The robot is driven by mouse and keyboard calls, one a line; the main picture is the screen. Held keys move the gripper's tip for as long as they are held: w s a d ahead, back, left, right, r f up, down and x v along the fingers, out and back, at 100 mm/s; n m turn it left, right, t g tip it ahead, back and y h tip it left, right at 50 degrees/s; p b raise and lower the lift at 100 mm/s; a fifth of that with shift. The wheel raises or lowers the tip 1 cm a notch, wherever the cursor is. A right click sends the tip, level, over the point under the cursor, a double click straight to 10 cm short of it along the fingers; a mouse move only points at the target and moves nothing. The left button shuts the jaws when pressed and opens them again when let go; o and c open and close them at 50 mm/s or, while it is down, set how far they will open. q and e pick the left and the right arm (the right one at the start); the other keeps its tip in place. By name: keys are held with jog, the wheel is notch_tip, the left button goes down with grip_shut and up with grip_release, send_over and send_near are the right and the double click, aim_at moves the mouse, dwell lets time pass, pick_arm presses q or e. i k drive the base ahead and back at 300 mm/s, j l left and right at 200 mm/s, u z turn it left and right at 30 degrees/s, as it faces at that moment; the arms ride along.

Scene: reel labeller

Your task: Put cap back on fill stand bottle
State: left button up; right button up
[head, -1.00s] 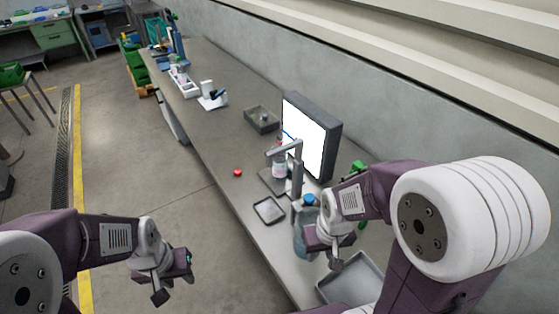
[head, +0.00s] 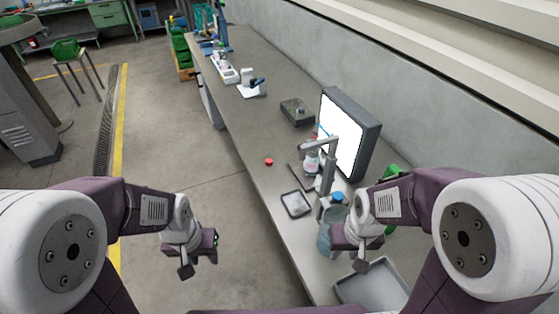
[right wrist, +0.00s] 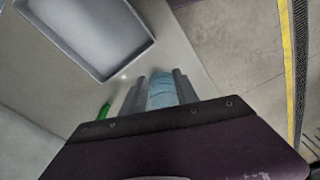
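A small red cap (head: 268,161) lies on the bench. Beyond it to the right, the fill stand (head: 331,163) has a pale bottle (head: 311,160) under its arm; the bottle's top is hard to make out. A large translucent blue bottle (head: 326,236) with a blue cap (head: 338,197) is upright at my right gripper (head: 347,243). In the right wrist view, the fingers (right wrist: 160,88) close against both sides of this blue bottle (right wrist: 162,92). My left gripper (head: 200,262) is open and empty, left of the bench over the floor.
A small tray (head: 296,204) lies in front of the stand, and a larger grey tray (head: 372,287) lies near the right gripper. A lit panel (head: 343,134) stands behind the stand. A green object (head: 391,172) is partly hidden by my right arm. The bench around the cap is clear.

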aim_at(312, 163)
jog(key=j+z, duration=0.2)
jog(key=i+j+z, duration=0.5)
jog(key=j+z, duration=0.2)
jog(key=i+j+z, duration=0.15)
jog(key=j+z, duration=0.2)
jog(key=i+j+z, duration=0.1)
jog(key=j+z, duration=0.25)
jog(key=j, duration=0.2)
jog(key=j+z, duration=0.35)
jog(key=j, duration=0.15)
jog(key=j+z, duration=0.35)
jog(key=j, duration=0.15)
